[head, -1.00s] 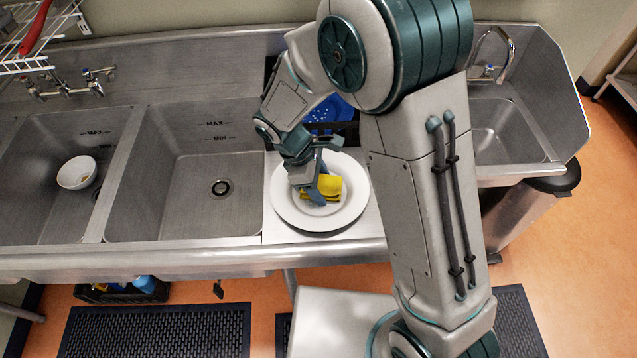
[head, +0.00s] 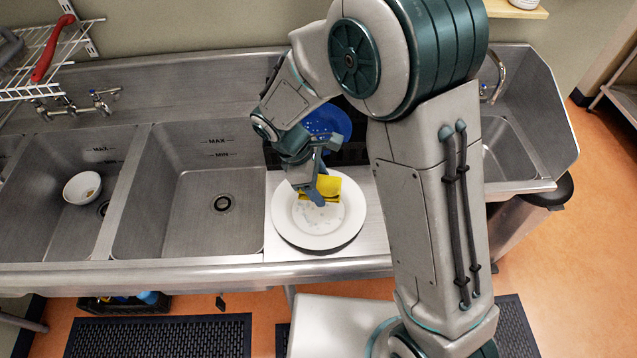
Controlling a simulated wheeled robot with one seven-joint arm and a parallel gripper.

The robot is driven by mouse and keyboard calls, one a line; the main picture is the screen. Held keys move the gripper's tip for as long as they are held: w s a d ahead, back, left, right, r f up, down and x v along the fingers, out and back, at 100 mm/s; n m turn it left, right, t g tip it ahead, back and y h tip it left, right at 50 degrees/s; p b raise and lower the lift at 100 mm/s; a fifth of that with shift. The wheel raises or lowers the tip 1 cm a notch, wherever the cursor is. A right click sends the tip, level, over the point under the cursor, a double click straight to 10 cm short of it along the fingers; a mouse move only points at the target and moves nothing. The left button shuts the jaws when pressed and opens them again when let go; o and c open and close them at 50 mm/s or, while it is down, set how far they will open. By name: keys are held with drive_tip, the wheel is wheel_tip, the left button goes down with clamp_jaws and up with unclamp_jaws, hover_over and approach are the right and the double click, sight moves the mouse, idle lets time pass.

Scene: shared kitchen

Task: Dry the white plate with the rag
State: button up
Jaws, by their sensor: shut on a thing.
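The white plate (head: 290,232) lies on the steel drainboard (head: 376,222) to the right of the middle sink basin. Small bluish-grey marks, perhaps water drops, show on its centre. My gripper (head: 323,194) is shut on the yellow rag (head: 330,184) over the upper part of the plate. The rag is bunched, and the fingers cover part of it. I cannot tell whether the rag touches the plate.
A blue strainer-like item (head: 327,122) stands behind the plate, partly hidden by my arm. A white bowl (head: 83,187) sits in the left basin. The middle basin (head: 185,225) is empty. A wire shelf (head: 45,62) hangs at upper left.

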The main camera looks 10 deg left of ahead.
drive_tip(key=shift+r+p, duration=0.35)
drive_tip(key=shift+r, duration=0.45)
drive_tip(key=shift+s+r, duration=0.2)
drive_tip(key=s+r+p, duration=0.3)
drive_tip(key=s+r, duration=0.2)
drive_tip(key=s, duration=0.4)
drive_tip(key=shift+s+r, duration=0.3)
